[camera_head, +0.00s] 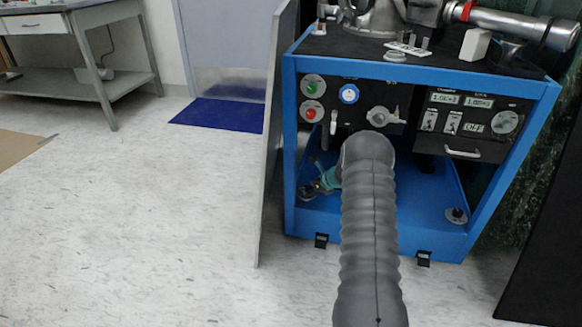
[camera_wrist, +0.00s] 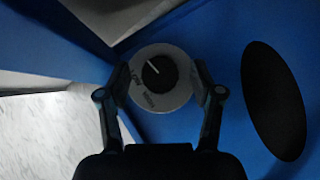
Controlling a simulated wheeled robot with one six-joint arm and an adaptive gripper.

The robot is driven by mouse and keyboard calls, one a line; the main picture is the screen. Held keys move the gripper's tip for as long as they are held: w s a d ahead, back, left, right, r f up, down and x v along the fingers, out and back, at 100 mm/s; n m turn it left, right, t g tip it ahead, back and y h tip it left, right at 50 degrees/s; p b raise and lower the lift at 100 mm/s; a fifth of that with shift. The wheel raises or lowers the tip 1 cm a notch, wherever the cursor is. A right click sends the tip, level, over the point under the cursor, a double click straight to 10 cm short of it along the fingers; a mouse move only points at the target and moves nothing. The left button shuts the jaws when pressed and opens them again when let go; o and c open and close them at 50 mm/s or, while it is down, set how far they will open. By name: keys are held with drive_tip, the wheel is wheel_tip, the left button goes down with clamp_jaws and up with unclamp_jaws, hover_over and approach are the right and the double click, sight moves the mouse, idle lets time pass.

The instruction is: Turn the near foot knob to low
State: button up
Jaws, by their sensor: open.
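A foot knob (camera_wrist: 160,74), black with a white pointer line, sits in the middle of a round grey dial plate on a blue panel in the wrist view. The pointer is toward the upper left. My gripper (camera_wrist: 162,82) is open, with one finger on each side of the dial. Whether the fingers touch it cannot be told. In the head view, a similar black foot knob (camera_head: 457,214) on a grey plate stands clear at the right of the blue cabinet's base (camera_head: 425,222).
The blue cabinet (camera_head: 291,130) carries a control panel with green and red buttons, displays and a handle. A thin grey door panel (camera_head: 268,150) stands open at its left. A black oval (camera_wrist: 273,100) lies right of the dial. White floor (camera_head: 130,230) is clear at left.

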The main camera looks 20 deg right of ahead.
drive_tip(key=m+h+b, duration=0.1)
drive_tip(key=m+b, duration=0.1)
drive_tip(key=m+h+b, duration=0.1)
drive_tip(key=shift+a+f+t+h+b, duration=0.2)
drive_tip(key=shift+f+t+h+b, duration=0.1)
drive_tip(key=shift+t, duration=0.1)
drive_tip(key=p+v, duration=0.2)
drive_tip(key=v, duration=1.3)
drive_tip(key=s+a+r+n+y, duration=0.1)
drive_tip(key=s+a+r+n, duration=0.1)
drive_tip(key=a+r+n, duration=0.3)
drive_tip(key=s+a+r+n+y+p, duration=0.1)
drive_tip(key=s+a+r+n, duration=0.2)
drive_tip(key=a+r, duration=0.6)
drive_tip(key=r+n, duration=0.1)
drive_tip(key=n, duration=0.1)
drive_tip(key=shift+s+a+r+n+g, duration=0.2)
drive_tip(key=shift+s+a+n+g, duration=0.05)
drive_tip(key=shift+n+g, duration=0.05)
